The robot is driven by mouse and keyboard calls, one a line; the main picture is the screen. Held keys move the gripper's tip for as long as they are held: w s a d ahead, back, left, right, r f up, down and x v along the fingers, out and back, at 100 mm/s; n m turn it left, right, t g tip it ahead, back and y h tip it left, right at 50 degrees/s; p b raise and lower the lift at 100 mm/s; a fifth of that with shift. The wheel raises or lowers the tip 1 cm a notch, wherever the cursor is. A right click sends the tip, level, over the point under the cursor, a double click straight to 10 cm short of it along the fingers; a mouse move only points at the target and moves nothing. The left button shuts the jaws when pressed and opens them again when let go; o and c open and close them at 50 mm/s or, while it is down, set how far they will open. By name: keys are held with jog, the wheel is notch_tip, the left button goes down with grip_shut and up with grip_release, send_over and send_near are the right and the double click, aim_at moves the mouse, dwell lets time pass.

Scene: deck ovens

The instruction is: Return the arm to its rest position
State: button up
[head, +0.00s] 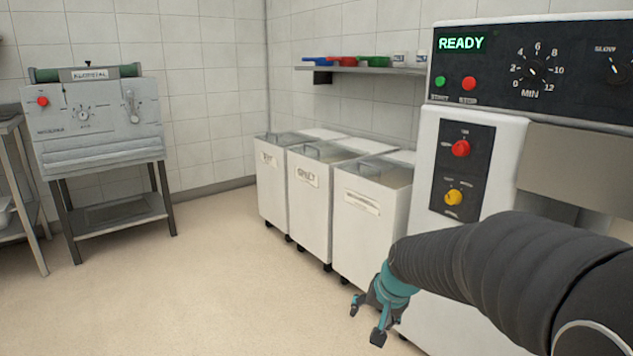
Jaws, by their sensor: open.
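My arm reaches in from the lower right of the head view, covered in a dark ribbed sleeve with a teal wrist. My gripper (366,322) is at its end, pointing down and to the left. Its fingers are apart and nothing shows between them. It hangs in front of the lower part of the nearest white bin and the white machine. From this one view I cannot tell how far it is from either.
A white machine (475,135) with a READY display, dial and buttons stands close at right. Several wheeled white bins (308,210) line the wall under a shelf (345,69) with scoops. A grey machine (95,125) on a stand is at left. Floor (190,290) is clear at centre-left.

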jog(key=s+d+r+n+h, duration=0.1)
jog(key=s+d+r, duration=0.1)
jog(key=s, duration=1)
jog(key=s+d+r+n+h, duration=0.1)
jog(key=s+r, duration=0.4)
jog(key=s, duration=0.7)
jog(key=shift+d+n+t, duration=0.4)
jog(key=shift+d+n, duration=0.05)
jog(key=shift+n, duration=0.35)
